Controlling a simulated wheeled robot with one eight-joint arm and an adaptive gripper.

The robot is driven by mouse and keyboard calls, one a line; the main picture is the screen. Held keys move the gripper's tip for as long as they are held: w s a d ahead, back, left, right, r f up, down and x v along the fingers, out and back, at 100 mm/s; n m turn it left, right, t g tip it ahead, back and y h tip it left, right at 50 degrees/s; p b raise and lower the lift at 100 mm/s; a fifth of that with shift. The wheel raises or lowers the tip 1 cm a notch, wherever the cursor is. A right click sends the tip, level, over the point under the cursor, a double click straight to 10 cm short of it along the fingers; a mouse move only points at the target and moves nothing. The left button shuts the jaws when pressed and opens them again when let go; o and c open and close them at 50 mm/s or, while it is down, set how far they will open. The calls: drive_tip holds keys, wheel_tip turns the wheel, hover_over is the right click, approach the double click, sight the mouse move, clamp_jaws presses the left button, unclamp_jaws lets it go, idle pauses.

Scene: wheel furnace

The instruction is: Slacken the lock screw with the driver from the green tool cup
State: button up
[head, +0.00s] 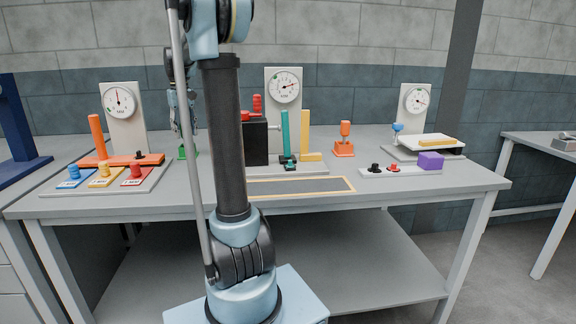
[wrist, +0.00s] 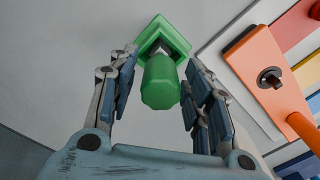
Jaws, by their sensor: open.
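The driver's green handle (wrist: 161,84) stands in the square green tool cup (wrist: 178,37) in the wrist view. The cup also shows in the head view (head: 182,153), low behind my arm. My gripper (wrist: 162,66) is open, with one finger on each side of the handle; I cannot tell whether either finger touches it. In the head view my gripper (head: 183,127) hangs above the cup. A black screw (wrist: 270,77) sits on an orange block (wrist: 250,55) to the right; it also shows in the head view (head: 139,154). I cannot tell whether it is the lock screw.
Blue, yellow and red tabs (head: 103,176) lie left on the bench. A black block (head: 255,142) with red parts stands right of my arm. An orange driver (head: 345,129) and a blue one (head: 397,128) stand farther right. Gauges line the back.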

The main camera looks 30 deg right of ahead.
clamp_jaws()
drive_tip(key=shift+r, duration=2.55)
